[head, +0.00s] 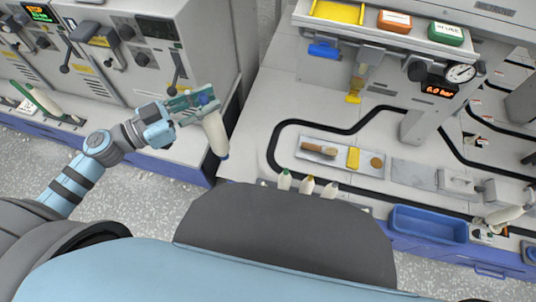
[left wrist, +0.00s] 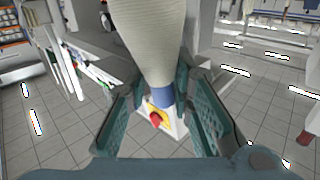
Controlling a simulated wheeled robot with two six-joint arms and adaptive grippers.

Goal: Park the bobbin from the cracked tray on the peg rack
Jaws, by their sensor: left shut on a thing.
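My left gripper (head: 207,100) is shut on a white bobbin (head: 216,134) with a blue end, in the air near the corner of the left machine. The bobbin hangs tilted, its dark blue tip down. In the left wrist view the pale bobbin (left wrist: 152,45) rises between the green fingers of the left gripper (left wrist: 160,110), its blue end (left wrist: 160,96) between them. Several upright white bobbins with coloured tips (head: 308,185) stand at the bench's near edge, partly hidden by my body. I cannot tell which tray is cracked, nor identify the peg rack. My right gripper is not in view.
A grey tray (head: 376,172) holding a brush and a yellow block lies on the bench. A blue bin (head: 430,224) stands front right, with another white bobbin (head: 505,214) beyond it. A green-ended bobbin (head: 45,103) lies far left. The bench's left part is clear.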

